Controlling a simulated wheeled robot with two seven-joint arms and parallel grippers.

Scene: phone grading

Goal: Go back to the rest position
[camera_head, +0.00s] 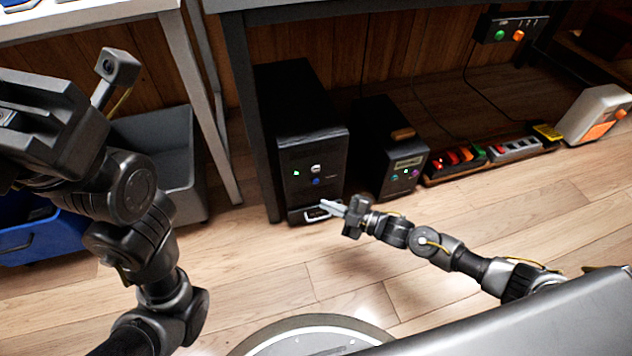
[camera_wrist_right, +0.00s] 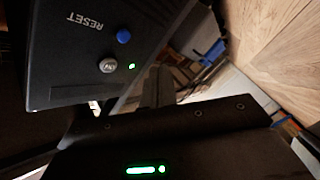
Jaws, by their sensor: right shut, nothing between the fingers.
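My right gripper (camera_head: 333,207) is shut and empty. In the head view it is just in front of the lower part of a black computer tower (camera_head: 314,152), pointing left; I cannot tell whether it touches the tower. The right wrist view shows a dark panel (camera_wrist_right: 85,75) close by, with the word RESET, a blue button (camera_wrist_right: 124,36), a silver button (camera_wrist_right: 108,65) and a green light. My left gripper (camera_head: 28,125) is raised at the left of the head view, large and close to the camera. Its fingertips are unclear.
A smaller black box (camera_head: 392,150) stands right of the tower. A strip of coloured switches (camera_head: 475,160) and a white device (camera_head: 592,115) lie further right. A grey bin (camera_head: 185,165) and a blue bin (camera_head: 40,235) are at left. Table legs stand between. The wooden floor (camera_head: 480,220) is clear in front.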

